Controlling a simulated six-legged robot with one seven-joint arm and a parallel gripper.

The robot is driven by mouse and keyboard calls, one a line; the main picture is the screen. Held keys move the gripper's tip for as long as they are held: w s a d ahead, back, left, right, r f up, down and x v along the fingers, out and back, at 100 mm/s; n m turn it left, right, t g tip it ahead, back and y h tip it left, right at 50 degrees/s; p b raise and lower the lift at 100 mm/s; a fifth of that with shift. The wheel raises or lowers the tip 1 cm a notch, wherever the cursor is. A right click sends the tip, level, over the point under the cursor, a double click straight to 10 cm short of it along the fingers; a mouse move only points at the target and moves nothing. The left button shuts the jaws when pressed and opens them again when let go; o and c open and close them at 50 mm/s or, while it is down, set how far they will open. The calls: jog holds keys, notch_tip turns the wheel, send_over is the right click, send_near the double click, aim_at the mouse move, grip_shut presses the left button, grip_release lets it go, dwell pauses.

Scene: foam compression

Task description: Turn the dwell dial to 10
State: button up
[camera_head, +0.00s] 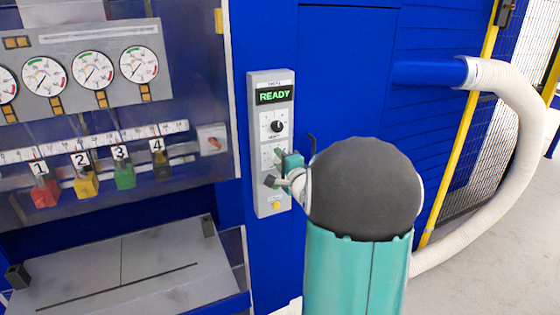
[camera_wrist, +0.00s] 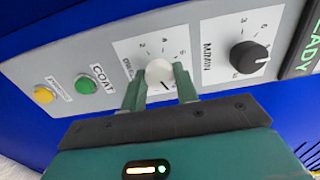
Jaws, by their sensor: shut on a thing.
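The dwell dial (camera_wrist: 159,72) is a white round knob on a pale square scale plate in the wrist view. Numbers such as 2, 4 and 6 show around it; the rest of the scale is partly covered by my fingers. A dark pointer mark shows at its lower right edge, but I cannot read which number it meets. My gripper (camera_wrist: 161,88) has its two green fingers on either side of the dial, shut on it. In the head view my gripper (camera_head: 283,176) is at the middle of the grey control panel (camera_head: 257,135), and the dial is mostly hidden there.
A clear-fronted test chamber stands left.

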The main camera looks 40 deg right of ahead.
jog(key=o, duration=1)
jog(key=shift+s, duration=0.15)
jog(key=v, duration=1.3)
jog(key=shift+s+a, duration=0.2)
jog(key=shift+s, duration=0.05)
